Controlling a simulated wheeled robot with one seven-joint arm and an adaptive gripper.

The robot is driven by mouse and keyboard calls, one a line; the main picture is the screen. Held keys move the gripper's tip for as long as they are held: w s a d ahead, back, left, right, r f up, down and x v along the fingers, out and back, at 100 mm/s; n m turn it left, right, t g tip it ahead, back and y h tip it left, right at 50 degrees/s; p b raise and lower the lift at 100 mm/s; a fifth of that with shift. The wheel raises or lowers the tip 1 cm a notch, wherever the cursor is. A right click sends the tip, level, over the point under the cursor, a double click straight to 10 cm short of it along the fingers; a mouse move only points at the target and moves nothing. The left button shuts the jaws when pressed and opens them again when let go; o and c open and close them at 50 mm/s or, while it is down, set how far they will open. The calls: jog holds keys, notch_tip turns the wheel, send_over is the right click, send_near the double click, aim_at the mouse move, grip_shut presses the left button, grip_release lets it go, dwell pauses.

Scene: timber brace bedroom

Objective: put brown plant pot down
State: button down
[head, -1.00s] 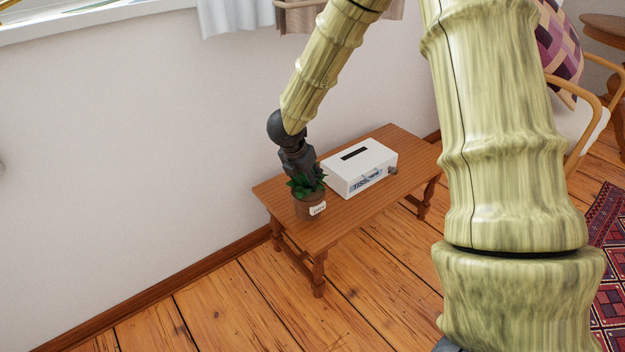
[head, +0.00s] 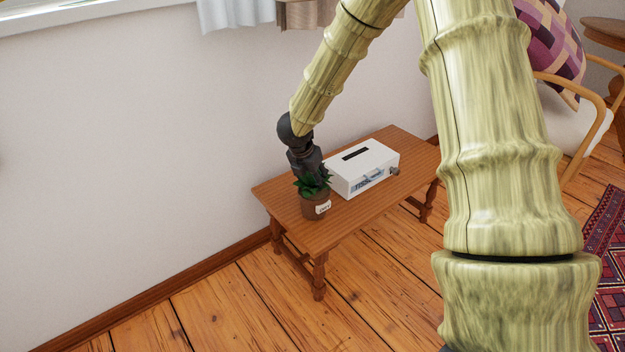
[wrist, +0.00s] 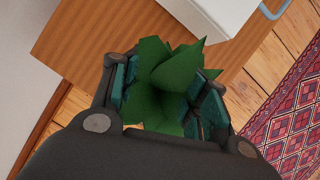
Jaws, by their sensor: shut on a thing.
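The brown plant pot (head: 316,206) has green leaves (head: 311,186) and a small white label on its front. It looks upright, over the near left part of the wooden table (head: 284,187); I cannot tell whether its base touches the top. My gripper (head: 309,176) comes down on it from above and is shut on it. In the wrist view the leaves (wrist: 172,82) fill the space between the fingers of my gripper (wrist: 165,100) and hide the pot.
A white box (head: 363,168) with a dark slot on top stands on the table just right of the pot. The wall (head: 130,150) is behind the table. A chair (head: 572,125) and a patterned rug (head: 605,245) are at the right. Bare table shows right of the box.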

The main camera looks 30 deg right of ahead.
aim_at(305, 195)
jog(key=c, duration=0.8)
grip_release()
jog(key=shift+o, duration=0.2)
jog(key=p+v, duration=0.4)
jog(key=v, duration=0.8)
